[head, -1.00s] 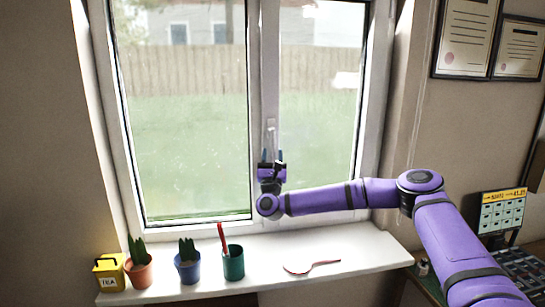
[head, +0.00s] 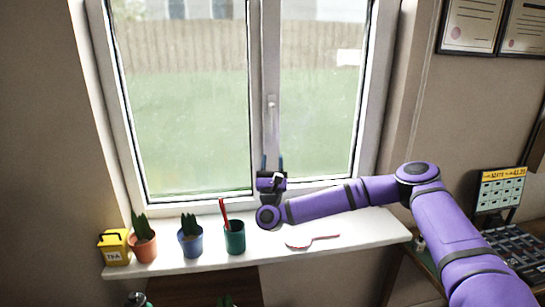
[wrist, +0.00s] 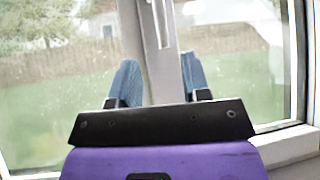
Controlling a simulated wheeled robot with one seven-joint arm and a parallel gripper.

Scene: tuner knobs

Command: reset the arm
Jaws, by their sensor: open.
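My purple arm reaches in from the right in the head view. My gripper (head: 273,164) points upward in front of the window's middle post, above the sill. In the wrist view my gripper (wrist: 160,84) shows two blue fingers set apart, with nothing between them but the view of the white window post behind. The window handle (head: 271,101) is above the fingertips in the head view and apart from them. It also shows in the wrist view (wrist: 162,22), upright on the post.
The white sill (head: 180,265) holds a yellow tea tin (head: 115,248), two potted plants (head: 143,243) (head: 190,239), a green cup (head: 235,238) with a red item, and a pale spoon-like object (head: 312,241). A calendar (head: 500,190) and dark equipment (head: 518,247) stand at right.

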